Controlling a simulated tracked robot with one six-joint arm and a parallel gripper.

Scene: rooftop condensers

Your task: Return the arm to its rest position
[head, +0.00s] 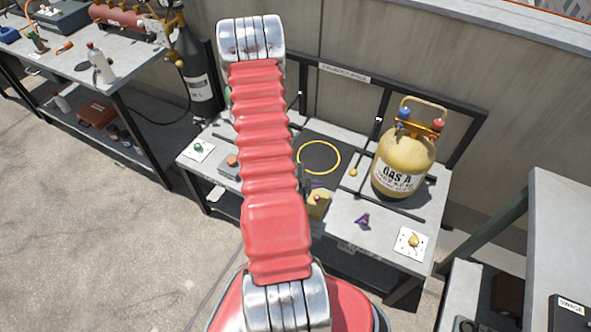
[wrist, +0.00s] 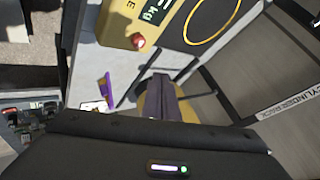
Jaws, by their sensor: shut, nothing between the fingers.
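My arm fills the middle of the head view as a red ribbed sleeve between silver joints, and it hides my gripper there. In the wrist view my gripper (wrist: 163,84) shows as dark fingers, shut and empty. They point over the grey bench, in front of a yellow object that looks like the gas cylinder; I cannot tell the gap between them. In the head view the yellow GAS A cylinder (head: 403,160) stands upright on the bench (head: 345,222), right of my arm.
A yellow scale unit (wrist: 128,22) and a yellow ring (head: 337,162) on a dark pad lie on the bench. A purple item (head: 362,221) lies near the front. A black rail (head: 465,140) rises behind. A dark cylinder (head: 197,85) stands left. Floor at left is clear.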

